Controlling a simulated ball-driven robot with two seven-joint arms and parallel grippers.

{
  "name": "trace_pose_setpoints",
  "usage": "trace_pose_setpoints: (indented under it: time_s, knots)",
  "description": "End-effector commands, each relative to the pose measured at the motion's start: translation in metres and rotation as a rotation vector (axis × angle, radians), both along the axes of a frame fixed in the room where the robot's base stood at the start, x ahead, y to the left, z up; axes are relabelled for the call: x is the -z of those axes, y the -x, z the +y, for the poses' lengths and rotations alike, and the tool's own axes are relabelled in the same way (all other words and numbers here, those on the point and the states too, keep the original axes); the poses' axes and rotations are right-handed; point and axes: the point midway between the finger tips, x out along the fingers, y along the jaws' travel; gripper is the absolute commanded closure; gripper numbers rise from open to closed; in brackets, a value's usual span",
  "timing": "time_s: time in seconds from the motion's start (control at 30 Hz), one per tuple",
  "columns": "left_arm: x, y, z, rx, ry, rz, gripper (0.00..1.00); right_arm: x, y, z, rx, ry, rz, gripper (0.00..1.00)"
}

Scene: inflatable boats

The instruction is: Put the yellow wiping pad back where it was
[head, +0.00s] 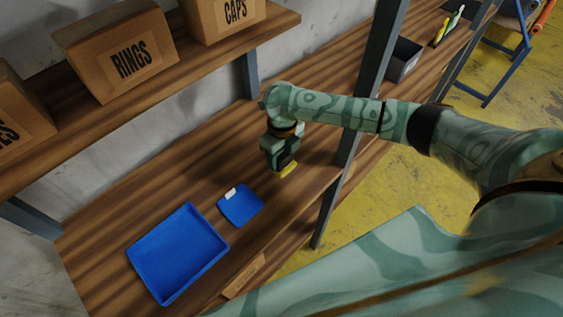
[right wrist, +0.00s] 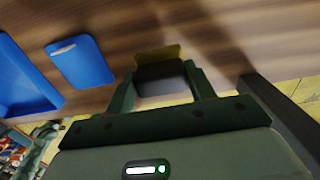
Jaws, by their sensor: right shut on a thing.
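The yellow wiping pad (head: 289,169) is in my right gripper (head: 284,162), which is shut on it above the wooden shelf. In the right wrist view the pad shows as a yellow edge (right wrist: 172,50) behind a dark block (right wrist: 161,77) between the fingers of the right gripper (right wrist: 160,85). I cannot tell how high the pad is above the boards. A small blue board (head: 243,206) with a white piece on it lies on the shelf, left of the gripper. My left gripper is not in view.
A larger blue tray (head: 163,287) lies left of the small board. A grey metal post (head: 349,150) stands close to the right of my gripper. Boxes marked RINGS (head: 122,50) and CAPS (head: 226,18) stand on the upper shelf. A dark bin (head: 404,61) is farther right.

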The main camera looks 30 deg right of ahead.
Motion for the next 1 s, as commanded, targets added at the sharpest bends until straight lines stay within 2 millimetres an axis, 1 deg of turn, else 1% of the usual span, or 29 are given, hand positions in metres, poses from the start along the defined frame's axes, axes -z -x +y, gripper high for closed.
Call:
trace_pose_setpoints:
  time_s: [0.13,0.2,0.3,0.5,0.53,0.57,0.6,0.87,0.97,1.0]
  knots:
    - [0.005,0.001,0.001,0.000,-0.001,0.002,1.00,0.011,-0.007,-0.003,0.001,-0.001,-0.001,0.71]
    - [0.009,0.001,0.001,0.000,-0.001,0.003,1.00,0.024,-0.006,-0.003,0.002,-0.001,0.001,0.71]
    - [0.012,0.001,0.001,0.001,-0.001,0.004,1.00,0.037,-0.006,-0.003,0.001,0.000,-0.001,0.71]
    - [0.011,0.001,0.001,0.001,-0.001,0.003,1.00,0.037,-0.006,-0.003,0.000,-0.001,-0.002,0.71]
    - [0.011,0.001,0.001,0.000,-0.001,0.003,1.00,0.037,-0.006,-0.003,0.000,-0.001,-0.002,0.38]
    - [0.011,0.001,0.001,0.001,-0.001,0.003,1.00,0.037,-0.006,-0.003,0.000,-0.001,-0.002,0.29]
    - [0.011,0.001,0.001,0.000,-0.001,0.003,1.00,0.037,-0.006,-0.003,0.000,-0.001,-0.002,0.24]
    - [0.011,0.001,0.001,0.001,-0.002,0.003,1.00,0.036,-0.006,-0.003,0.000,0.000,-0.003,0.24]
    - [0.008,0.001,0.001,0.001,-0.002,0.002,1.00,0.028,-0.006,-0.003,0.001,0.001,-0.004,0.24]
    - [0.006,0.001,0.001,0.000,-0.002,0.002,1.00,0.022,-0.007,-0.004,0.000,0.001,-0.004,0.24]
